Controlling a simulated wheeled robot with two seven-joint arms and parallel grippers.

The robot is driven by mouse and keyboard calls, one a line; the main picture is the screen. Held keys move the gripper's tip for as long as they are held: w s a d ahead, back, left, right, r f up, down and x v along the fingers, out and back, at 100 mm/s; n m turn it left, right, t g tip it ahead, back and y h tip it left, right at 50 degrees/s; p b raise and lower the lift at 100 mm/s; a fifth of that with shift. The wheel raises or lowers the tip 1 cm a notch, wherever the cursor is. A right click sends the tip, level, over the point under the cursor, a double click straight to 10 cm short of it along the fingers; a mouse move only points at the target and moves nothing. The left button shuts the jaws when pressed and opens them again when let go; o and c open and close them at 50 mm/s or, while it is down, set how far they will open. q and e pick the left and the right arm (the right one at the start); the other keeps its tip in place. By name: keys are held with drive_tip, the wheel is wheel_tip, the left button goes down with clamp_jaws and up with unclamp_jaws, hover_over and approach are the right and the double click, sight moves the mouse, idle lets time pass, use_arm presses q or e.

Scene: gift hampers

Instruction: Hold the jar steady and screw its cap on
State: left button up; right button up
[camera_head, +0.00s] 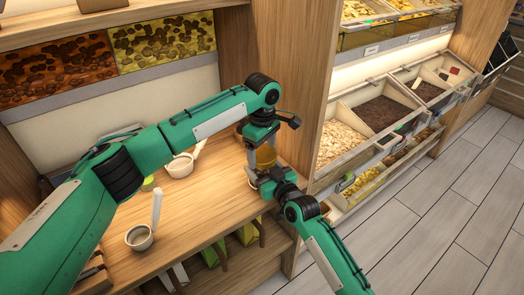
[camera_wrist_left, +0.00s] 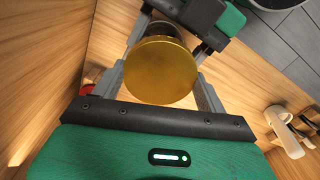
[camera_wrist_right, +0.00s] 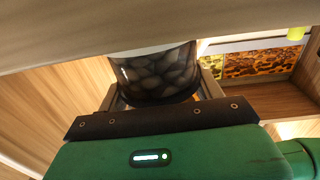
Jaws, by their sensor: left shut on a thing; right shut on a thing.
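The round gold cap (camera_wrist_left: 160,70) sits between the two fingers of my left gripper (camera_wrist_left: 163,85), which is shut on it. In the head view the cap (camera_head: 266,156) shows as a small amber patch between my two grippers. The glass jar (camera_wrist_right: 155,75), with dark pebble-like contents, fills the space between the fingers of my right gripper (camera_wrist_right: 155,92), which is shut on it. My left gripper (camera_head: 257,150) is above and my right gripper (camera_head: 264,178) below, close together. The grippers hide most of the jar in the head view; how far the cap is seated cannot be told.
The wooden counter (camera_head: 200,215) carries a white-handled cup (camera_head: 140,238) and another pale scoop or pan (camera_head: 180,166). A wooden upright panel (camera_head: 295,75) stands close to the right of my grippers. Food bins (camera_head: 385,112) lie beyond it.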

use_arm(q)
drive_tip(key=m, duration=1)
drive_tip(key=shift+m, duration=0.3)
drive_tip(key=m, duration=0.4)
drive_tip(key=shift+m, duration=0.3)
drive_tip(key=m, duration=0.4)
drive_tip(key=shift+m, duration=0.3)
drive_tip(key=m, duration=1)
drive_tip(key=shift+m, duration=0.3)
drive_tip(key=m, duration=0.4)
drive_tip(key=shift+m, duration=0.4)
drive_tip(key=m, duration=0.4)
drive_tip(key=shift+m, duration=0.3)
drive_tip(key=o, duration=1.2)
drive_tip(key=shift+f, duration=0.1)
drive_tip(key=shift+c, duration=0.2)
